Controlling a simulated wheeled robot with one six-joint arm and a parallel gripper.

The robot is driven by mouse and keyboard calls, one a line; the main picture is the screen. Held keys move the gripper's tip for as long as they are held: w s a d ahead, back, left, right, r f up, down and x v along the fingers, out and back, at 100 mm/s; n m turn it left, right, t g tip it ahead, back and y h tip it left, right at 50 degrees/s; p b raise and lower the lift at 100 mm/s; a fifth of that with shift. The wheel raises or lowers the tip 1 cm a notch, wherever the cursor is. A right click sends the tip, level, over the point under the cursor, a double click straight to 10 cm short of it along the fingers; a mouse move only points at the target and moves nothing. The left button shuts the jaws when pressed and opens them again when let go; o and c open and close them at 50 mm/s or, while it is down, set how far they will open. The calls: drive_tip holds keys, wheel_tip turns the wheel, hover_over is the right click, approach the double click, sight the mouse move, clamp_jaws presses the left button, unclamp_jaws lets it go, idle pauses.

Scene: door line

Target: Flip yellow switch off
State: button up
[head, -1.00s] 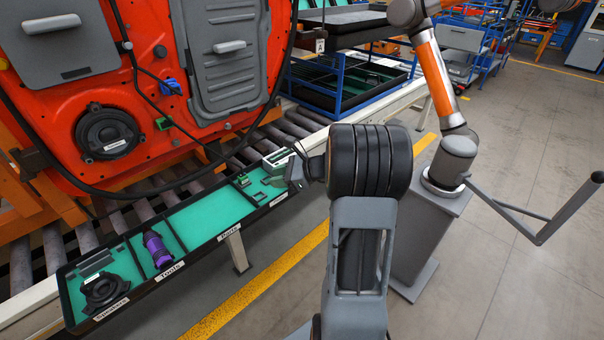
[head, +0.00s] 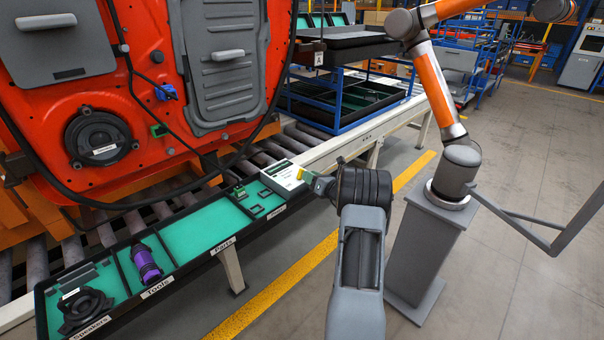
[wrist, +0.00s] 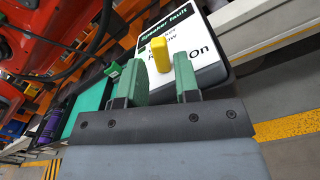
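A yellow switch (wrist: 159,54) stands up from a white box (wrist: 207,68) in the wrist view. The box's print reads "Speaker fault" with partly covered words, one ending "on". The switch's base is partly hidden.
A long tray (head: 186,277) with labelled compartments holds a speaker (head: 84,309), a purple tool (head: 146,263) and small green parts. A red door panel (head: 140,100) hangs behind it. Another orange and grey arm (head: 437,85) stands on a pedestal (head: 428,255) at right.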

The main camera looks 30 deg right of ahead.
sight(302, 171)
drive_tip(key=shift+w+a, duration=0.2)
drive_tip(key=shift+w, duration=1)
drive_tip(key=shift+w+a, duration=0.2)
drive_tip(key=shift+w, duration=0.95)
clamp_jaws()
